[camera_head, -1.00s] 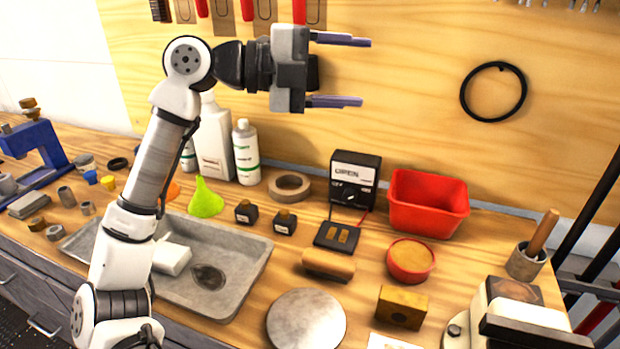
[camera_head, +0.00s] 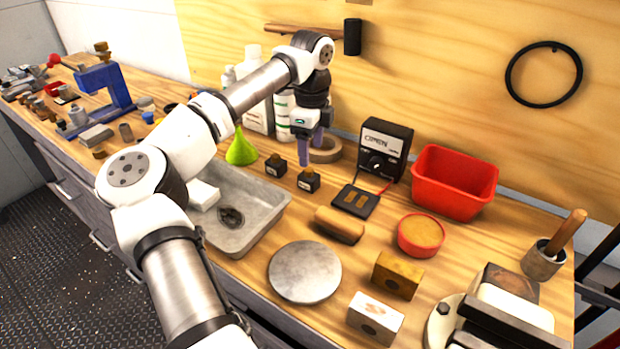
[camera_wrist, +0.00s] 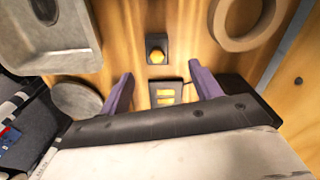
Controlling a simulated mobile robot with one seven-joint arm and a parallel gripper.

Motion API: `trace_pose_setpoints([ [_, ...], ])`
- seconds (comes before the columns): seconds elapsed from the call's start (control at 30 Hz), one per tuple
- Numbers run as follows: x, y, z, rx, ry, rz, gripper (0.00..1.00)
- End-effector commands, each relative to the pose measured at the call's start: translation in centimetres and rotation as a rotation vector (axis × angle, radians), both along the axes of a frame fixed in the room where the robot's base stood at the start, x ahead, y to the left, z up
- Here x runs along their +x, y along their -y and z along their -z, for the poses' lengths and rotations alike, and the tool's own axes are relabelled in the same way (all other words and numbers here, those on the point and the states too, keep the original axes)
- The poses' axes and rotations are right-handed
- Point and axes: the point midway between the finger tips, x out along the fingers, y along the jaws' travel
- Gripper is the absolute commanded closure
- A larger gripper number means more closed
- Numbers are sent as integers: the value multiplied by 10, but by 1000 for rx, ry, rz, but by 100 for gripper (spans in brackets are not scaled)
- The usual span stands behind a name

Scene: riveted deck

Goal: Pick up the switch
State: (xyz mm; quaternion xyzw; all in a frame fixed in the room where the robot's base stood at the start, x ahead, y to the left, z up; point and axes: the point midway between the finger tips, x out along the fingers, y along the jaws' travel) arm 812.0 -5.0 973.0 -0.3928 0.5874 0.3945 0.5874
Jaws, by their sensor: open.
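Two small black boxes with amber-brown tops, which look like switches, stand on the wooden bench. The left one (camera_head: 275,166) is near the green funnel, and the right one (camera_head: 309,181) is near the flat black plate. The wrist view shows one such box (camera_wrist: 156,50) with an amber knob, beyond and between my fingertips. I cannot tell which box is meant. My gripper (camera_head: 311,152) points down above the bench, just behind the right box. In the wrist view its two purple fingers (camera_wrist: 162,80) are apart with nothing held between them.
A black plate with two gold pads (camera_head: 356,200) is wired to a black meter (camera_head: 385,150). A tape ring (camera_head: 326,150) lies behind my gripper.

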Motion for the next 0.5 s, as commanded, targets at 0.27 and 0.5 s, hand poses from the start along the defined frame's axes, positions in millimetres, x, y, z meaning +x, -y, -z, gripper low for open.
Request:
trace_pose_setpoints([
  [0.27, 0, 0, 28, -1, 0, 2, 36],
  [0.5, -3, -7, 57, -3, -3, 3, 36],
])
